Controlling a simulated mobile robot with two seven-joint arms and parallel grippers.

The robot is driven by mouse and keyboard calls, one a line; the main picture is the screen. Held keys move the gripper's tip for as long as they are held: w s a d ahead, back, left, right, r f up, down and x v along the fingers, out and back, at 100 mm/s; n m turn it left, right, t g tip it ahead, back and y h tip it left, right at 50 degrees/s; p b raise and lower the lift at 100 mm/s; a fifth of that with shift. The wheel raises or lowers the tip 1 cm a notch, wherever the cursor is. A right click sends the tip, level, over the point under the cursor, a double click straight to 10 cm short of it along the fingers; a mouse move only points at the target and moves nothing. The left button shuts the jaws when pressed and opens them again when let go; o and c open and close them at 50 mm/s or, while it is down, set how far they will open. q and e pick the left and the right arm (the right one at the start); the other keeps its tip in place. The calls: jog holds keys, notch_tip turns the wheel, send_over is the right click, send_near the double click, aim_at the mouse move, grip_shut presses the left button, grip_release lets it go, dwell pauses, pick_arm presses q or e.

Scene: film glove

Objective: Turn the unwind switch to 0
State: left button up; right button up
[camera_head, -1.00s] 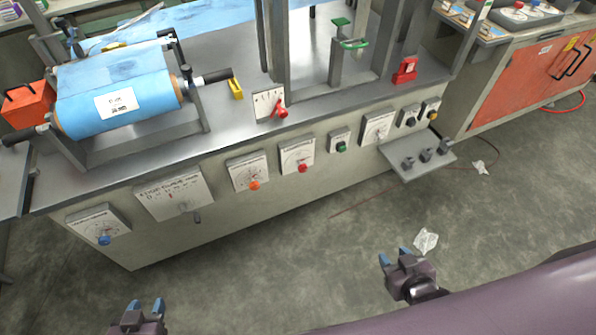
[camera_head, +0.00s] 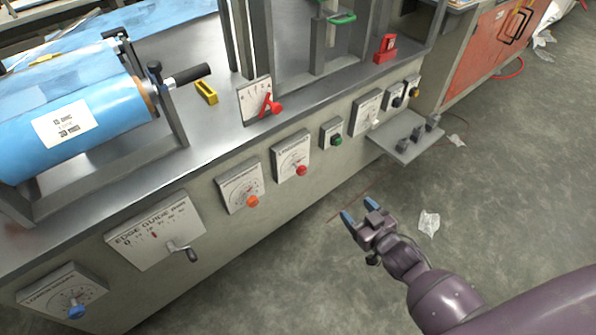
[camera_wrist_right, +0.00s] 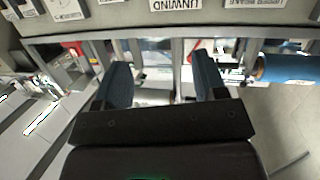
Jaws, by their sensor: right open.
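A white plate lettered UNWIND (camera_wrist_right: 175,5) shows at the top edge of the right wrist view, cut off, so its switch and setting are hidden there. In the head view the machine's front carries several labelled dials, including an orange knob (camera_head: 252,201), a red knob (camera_head: 302,170) and a green button (camera_head: 338,141); their small lettering is too blurred to tell which is the unwind switch. My right gripper (camera_head: 360,218) is open and empty, in front of the machine and apart from it. Its spread fingers also show in the right wrist view (camera_wrist_right: 160,80). My left gripper is not in view.
A plate with a red lever (camera_head: 268,103) stands on the worktop edge. A crank sticks out from the edge guide plate (camera_head: 160,232). A small shelf (camera_head: 405,145) with knobs juts out at the right. The floor in front is open, with crumpled paper (camera_head: 429,222).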

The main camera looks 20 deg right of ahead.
jog(key=w+a+f+y+b, duration=0.1)
jog(key=w+f+y+b, duration=0.1)
jog(key=w+f+b, duration=0.45)
jog(key=n+t+y+b, duration=0.1)
jog(key=n+y, duration=0.1)
send_near(304, 172)
jog(key=b+x, duration=0.1)
jog(key=x, duration=0.4)
jog(key=b+x, duration=0.1)
jog(key=x, duration=0.2)
jog(key=shift+w+a+f+b, duration=0.15)
jog(key=shift+w+f+b, duration=0.1)
jog(key=shift+b, duration=0.1)
jog(key=shift+w+a+r, duration=0.1)
jog(key=shift+w+a, duration=0.1)
jog(key=shift+w, duration=0.45)
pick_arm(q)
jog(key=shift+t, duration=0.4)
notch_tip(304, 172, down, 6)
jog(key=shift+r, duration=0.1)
pick_arm(e)
jog(key=shift+w+a+r, duration=0.1)
jog(key=shift+w, duration=0.15)
jog(key=shift+c, duration=0.3)
jog(key=c, duration=0.9)
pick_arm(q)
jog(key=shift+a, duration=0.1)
pick_arm(e)
jog(key=shift+o, duration=0.2)
